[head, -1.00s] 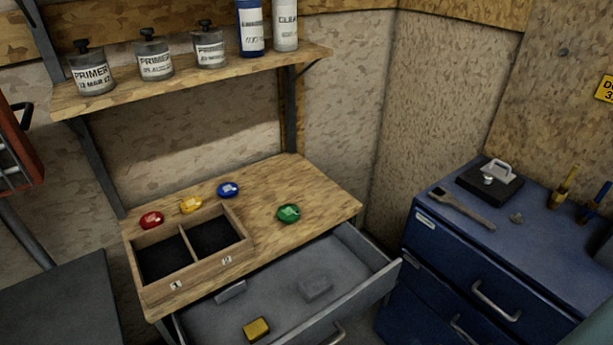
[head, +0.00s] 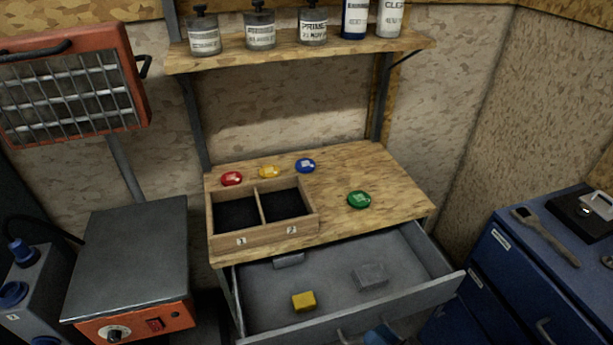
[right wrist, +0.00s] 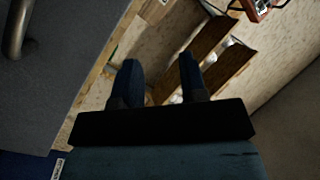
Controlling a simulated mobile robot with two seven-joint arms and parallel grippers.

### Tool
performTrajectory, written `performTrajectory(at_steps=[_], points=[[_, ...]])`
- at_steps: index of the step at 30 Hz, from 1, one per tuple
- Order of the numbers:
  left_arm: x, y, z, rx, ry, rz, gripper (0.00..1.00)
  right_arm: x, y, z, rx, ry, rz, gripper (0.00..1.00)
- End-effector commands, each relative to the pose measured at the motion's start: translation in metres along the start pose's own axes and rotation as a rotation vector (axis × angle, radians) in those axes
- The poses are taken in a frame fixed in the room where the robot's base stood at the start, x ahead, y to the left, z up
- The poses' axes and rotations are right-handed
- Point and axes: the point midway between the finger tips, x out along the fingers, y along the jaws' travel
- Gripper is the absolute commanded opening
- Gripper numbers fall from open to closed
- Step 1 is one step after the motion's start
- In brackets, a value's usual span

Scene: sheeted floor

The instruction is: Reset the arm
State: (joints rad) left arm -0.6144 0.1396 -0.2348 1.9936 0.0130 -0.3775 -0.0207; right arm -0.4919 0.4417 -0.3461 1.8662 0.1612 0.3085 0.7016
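My right gripper (head: 383,335) just shows at the bottom edge of the head view, in front of the open grey drawer (head: 345,315). In the right wrist view its two dark blue fingers (right wrist: 159,78) stand apart with nothing between them. My left gripper is not in view. On the wooden bench (head: 385,190) sit a red disc (head: 232,178), a yellow disc (head: 269,172), a blue disc (head: 306,165) and a green disc (head: 359,200). A wooden box (head: 265,238) with two dark compartments, marked 1 and 2, looks empty.
The drawer holds a yellow block (head: 303,301) and a grey block (head: 371,275). A hot plate (head: 130,255) and an orange heater (head: 75,85) stand left. A shelf (head: 290,53) holds cans.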

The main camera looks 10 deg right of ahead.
Motion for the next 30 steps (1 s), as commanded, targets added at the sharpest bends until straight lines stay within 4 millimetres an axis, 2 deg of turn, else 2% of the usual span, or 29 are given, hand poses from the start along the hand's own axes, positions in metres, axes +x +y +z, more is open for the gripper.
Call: performTrajectory(at_steps=[3,8,12,18,30], points=[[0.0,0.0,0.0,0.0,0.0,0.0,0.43,0.012,-0.01,-0.004,-0.097,-0.126,0.14,0.39],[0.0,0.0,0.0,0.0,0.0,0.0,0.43,0.008,-0.018,-0.013,-0.226,-0.335,0.318,0.39],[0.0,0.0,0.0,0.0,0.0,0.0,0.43,-0.011,-0.025,-0.025,-0.315,-0.537,0.454,0.39],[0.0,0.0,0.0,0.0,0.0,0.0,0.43,-0.044,-0.036,-0.038,-0.378,-0.759,0.565,0.39],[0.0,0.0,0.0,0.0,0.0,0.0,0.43,-0.096,-0.055,-0.056,-0.403,-1.034,0.661,0.39]])
